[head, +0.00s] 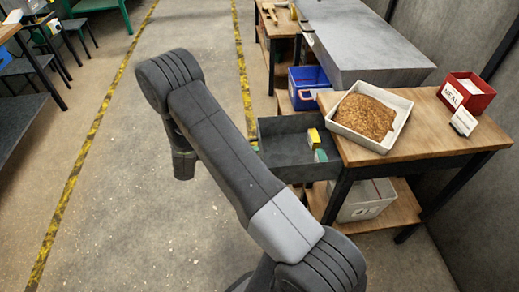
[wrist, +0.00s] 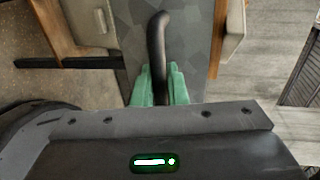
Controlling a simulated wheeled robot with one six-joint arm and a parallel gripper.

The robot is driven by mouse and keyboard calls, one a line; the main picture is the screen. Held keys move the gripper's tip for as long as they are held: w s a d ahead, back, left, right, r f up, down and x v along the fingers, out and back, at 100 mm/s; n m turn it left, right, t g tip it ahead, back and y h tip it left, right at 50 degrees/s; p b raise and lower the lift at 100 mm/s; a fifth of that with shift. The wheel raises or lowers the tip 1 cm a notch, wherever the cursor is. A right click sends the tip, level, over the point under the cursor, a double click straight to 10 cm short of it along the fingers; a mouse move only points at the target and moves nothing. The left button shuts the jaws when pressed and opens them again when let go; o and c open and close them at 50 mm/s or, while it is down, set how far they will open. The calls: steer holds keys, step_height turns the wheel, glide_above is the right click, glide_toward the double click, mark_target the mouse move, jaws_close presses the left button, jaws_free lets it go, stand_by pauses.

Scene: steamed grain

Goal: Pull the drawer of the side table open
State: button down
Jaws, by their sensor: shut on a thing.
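The side table (head: 435,135) has a wooden top and dark legs at the right of the head view. Its grey drawer (head: 285,128) stands out to the left of the table, open at the top, with small yellow and green items inside. In the wrist view the grey drawer front (wrist: 190,35) carries a dark bar handle (wrist: 157,45). My gripper (wrist: 160,85) has green fingers, one on each side of the handle, and is shut on it. In the head view my arm hides most of the gripper.
A white tray of brown grain (head: 365,115) and a red box marked MEAL (head: 467,92) stand on the table. A light bin (head: 365,200) is on the lower shelf. A blue crate (head: 308,85) stands behind the drawer.

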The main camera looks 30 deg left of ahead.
steer(key=shift+s+a, duration=0.35)
steer(key=shift+a, duration=0.2)
steer(key=c, duration=1.8)
jaws_free()
steer(key=b+v, duration=0.1)
steer(key=v, duration=1.3)
steer(key=shift+w+d, duration=0.1)
steer(key=shift+d, duration=0.05)
steer(key=p+x, duration=0.1)
steer(key=x, duration=1.3)
